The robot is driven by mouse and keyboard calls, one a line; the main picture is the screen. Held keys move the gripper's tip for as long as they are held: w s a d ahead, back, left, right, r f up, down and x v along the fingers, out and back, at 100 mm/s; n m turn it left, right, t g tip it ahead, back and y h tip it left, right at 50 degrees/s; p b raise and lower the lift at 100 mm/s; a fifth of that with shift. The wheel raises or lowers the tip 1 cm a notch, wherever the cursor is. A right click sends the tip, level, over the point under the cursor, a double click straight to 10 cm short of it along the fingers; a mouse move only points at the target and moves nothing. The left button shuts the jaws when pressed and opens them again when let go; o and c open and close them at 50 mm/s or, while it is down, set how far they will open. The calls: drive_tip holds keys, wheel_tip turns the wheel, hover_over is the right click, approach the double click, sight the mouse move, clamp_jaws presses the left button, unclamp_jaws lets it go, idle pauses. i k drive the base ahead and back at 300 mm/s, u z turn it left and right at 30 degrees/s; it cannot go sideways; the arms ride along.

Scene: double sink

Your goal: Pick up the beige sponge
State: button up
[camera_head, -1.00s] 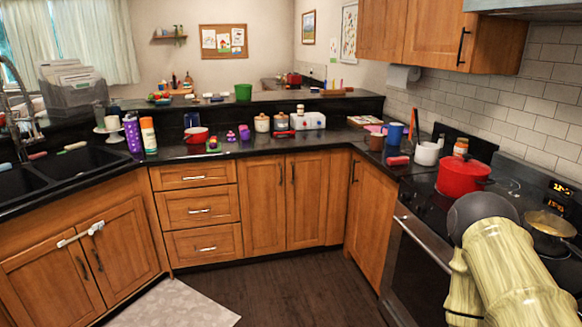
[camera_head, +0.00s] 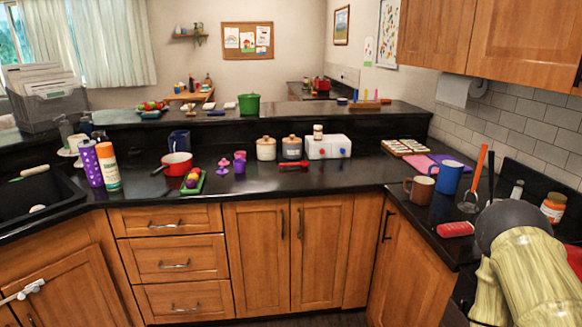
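I cannot surely pick out the beige sponge in this view. A small pale, beige-green item (camera_head: 30,172) lies at the back edge of the sink (camera_head: 42,196) at far left; it is too small to tell whether it is a sponge. A small whitish item (camera_head: 37,209) sits in the sink. My gripper is out of view; only part of my arm shows at the lower right.
A purple bottle (camera_head: 91,163) and an orange-capped bottle (camera_head: 108,166) stand right of the sink. A red pot (camera_head: 177,164), canisters (camera_head: 266,148) and mugs (camera_head: 448,177) stand along the counter. The counter front (camera_head: 300,181) is mostly clear.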

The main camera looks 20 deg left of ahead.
sight(42, 169)
drive_tip(key=u, duration=0.6)
drive_tip(key=i, duration=1.2)
drive_tip(key=u, duration=1.05)
